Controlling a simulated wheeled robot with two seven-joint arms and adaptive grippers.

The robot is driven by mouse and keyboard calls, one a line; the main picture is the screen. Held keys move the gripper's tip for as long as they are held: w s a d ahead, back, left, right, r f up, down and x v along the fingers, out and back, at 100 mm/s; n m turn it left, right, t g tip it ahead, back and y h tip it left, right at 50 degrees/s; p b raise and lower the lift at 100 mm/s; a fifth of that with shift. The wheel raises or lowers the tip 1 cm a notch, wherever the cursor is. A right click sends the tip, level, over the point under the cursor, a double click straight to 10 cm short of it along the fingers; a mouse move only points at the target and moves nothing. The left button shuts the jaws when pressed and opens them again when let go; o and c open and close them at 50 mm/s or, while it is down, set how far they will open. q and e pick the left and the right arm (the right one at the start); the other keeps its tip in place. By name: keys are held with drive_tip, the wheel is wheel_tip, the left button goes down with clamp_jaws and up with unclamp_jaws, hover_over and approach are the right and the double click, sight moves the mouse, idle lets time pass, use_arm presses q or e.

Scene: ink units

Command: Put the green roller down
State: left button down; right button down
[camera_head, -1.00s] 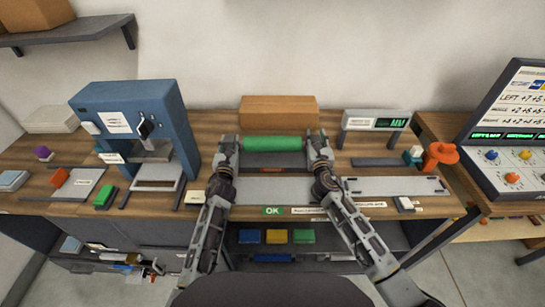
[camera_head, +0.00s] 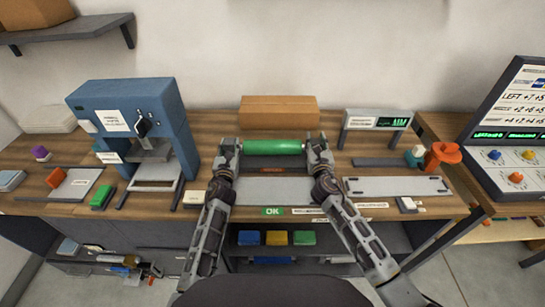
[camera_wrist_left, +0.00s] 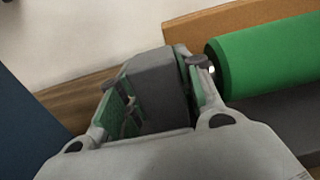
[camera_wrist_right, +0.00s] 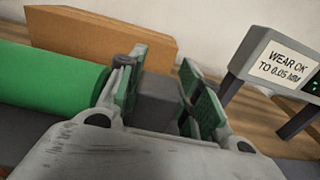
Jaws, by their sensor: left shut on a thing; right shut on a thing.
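The green roller (camera_head: 273,147) lies level, left to right, between my two grippers at the middle of the bench. My left gripper (camera_head: 229,148) is at its left end, with a dark grey end block (camera_wrist_left: 160,88) between the fingers. My right gripper (camera_head: 318,150) is at its right end, with a similar grey block (camera_wrist_right: 157,110) between the fingers. The roller also shows in the left wrist view (camera_wrist_left: 270,58) and the right wrist view (camera_wrist_right: 45,82). I cannot tell whether the roller hangs or rests on something below.
A brown box (camera_head: 279,113) stands behind the roller. A blue press (camera_head: 130,115) is at left, a display stand (camera_head: 377,121) at right. A grey plate (camera_head: 397,187) and an orange object (camera_head: 442,155) lie further right. A grey plate (camera_head: 268,190) lies in front of the roller.

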use_arm(q)
drive_tip(key=c, duration=1)
unclamp_jaws()
use_arm(e)
drive_tip(key=c, duration=1)
unclamp_jaws()
use_arm(q)
drive_tip(key=shift+o, duration=0.2)
drive_tip(key=shift+s, duration=0.15)
drive_tip(key=shift+s, duration=3.85)
use_arm(e)
drive_tip(key=shift+s, duration=0.1)
drive_tip(key=shift+s, duration=5.95)
use_arm(q)
drive_tip(key=shift+r, duration=0.1)
use_arm(e)
drive_tip(key=shift+r, duration=0.1)
use_arm(q)
wheel_tip(320, 180, up, 9)
drive_tip(key=p, duration=0.9)
use_arm(e)
wheel_tip(320, 180, up, 9)
drive_tip(key=shift+r, duration=0.1)
